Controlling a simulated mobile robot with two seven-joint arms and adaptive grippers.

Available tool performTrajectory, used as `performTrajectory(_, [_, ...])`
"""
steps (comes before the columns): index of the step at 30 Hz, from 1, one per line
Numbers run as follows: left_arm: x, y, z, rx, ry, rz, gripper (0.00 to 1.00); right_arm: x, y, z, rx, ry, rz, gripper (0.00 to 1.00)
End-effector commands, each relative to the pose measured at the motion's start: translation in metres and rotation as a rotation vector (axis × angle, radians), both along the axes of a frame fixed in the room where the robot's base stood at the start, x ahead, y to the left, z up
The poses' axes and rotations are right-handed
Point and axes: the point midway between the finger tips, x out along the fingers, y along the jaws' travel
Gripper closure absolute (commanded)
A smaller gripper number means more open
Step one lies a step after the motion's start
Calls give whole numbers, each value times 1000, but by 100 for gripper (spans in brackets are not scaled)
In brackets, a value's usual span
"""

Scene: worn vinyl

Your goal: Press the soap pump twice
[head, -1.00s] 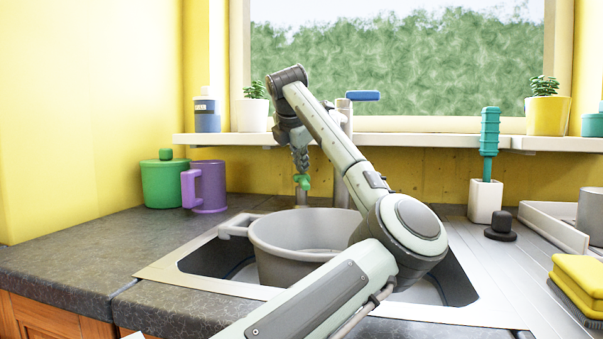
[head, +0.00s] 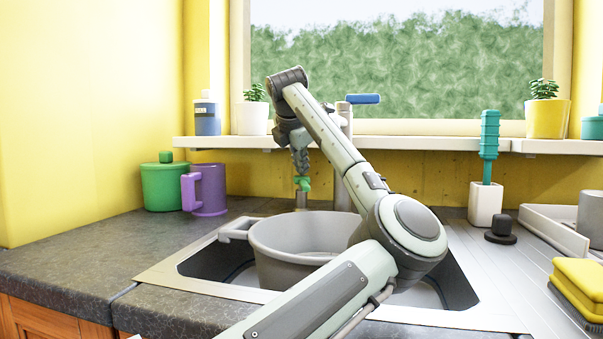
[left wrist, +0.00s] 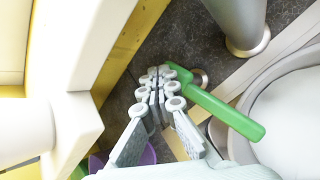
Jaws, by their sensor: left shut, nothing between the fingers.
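The soap pump (head: 303,184) has a green head on a metal stem, standing behind the sink beside the tap. In the left wrist view its long green spout (left wrist: 225,112) reaches toward the sink bowl. My left gripper (head: 301,172) points down with its fingertips at the top of the green head. In the left wrist view the gripper (left wrist: 158,72) is shut and empty, its tips overlapping the head end of the pump. I cannot tell whether they press on it. My right gripper is not in view.
The tap (head: 344,165) stands close to the right of the pump. A grey basin (head: 290,245) sits in the sink below my arm. The windowsill (head: 420,142) runs behind. A purple mug (head: 211,190) and green pot (head: 163,188) stand to the left.

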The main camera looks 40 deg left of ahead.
Motion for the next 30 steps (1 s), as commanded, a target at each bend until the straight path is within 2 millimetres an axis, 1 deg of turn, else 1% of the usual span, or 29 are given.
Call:
performTrajectory(1, [0,0,6,0,0,0,100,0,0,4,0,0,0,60])
performTrajectory(8, [0,0,18,0,0,0,100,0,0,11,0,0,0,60])
performTrajectory(20, [0,0,20,0,0,0,100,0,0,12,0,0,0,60])
performTrajectory(23, [0,0,26,0,-1,-1,100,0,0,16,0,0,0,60])
performTrajectory(30, [0,0,51,0,-1,1,100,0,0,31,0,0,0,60])
